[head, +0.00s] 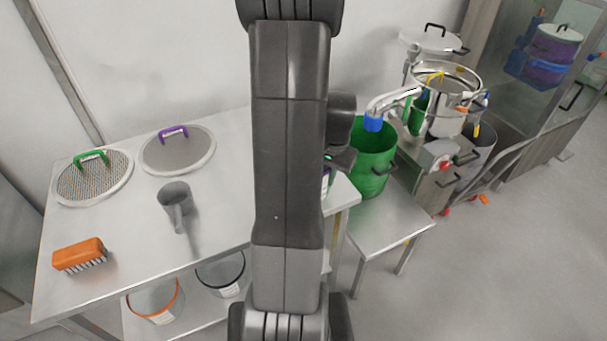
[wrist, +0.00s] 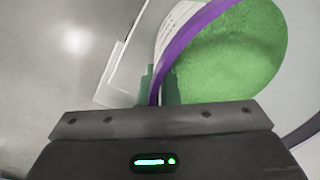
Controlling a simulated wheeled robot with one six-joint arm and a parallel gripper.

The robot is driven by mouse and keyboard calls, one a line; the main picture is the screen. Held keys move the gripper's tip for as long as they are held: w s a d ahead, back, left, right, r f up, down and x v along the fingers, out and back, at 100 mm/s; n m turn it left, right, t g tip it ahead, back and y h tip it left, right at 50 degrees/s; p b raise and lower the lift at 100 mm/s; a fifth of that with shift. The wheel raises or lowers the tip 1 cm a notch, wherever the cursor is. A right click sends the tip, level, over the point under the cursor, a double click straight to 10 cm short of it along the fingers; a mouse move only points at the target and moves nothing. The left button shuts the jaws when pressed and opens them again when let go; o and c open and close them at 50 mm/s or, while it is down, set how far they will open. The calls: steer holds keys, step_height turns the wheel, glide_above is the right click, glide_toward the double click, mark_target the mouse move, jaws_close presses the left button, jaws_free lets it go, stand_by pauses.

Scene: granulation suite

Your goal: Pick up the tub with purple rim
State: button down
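The tub with purple rim (wrist: 193,32) fills the upper right of the wrist view. It has a pale wall with a white label, and green shows inside it. My gripper (wrist: 159,88) has its two green fingertips close together, one on each side of the purple rim, and looks shut on it. In the head view my arm hides most of the tub; only a sliver of it (head: 325,184) shows beside my gripper (head: 340,163), at the table's right end. Whether the tub is lifted cannot be told.
The steel table (head: 110,225) holds two mesh discs with green (head: 90,178) and purple (head: 180,150) handles, a grey scoop (head: 176,200) and an orange brush (head: 79,256). Two tubs sit on its lower shelf. A green bucket (head: 372,165) and steel equipment (head: 440,105) stand at right.

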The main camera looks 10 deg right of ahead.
steer(key=shift+r, duration=0.1)
stand_by(0.6)
step_height(320, 180, up, 10)
steer(key=shift+f, duration=0.1)
stand_by(0.3)
stand_by(0.5)
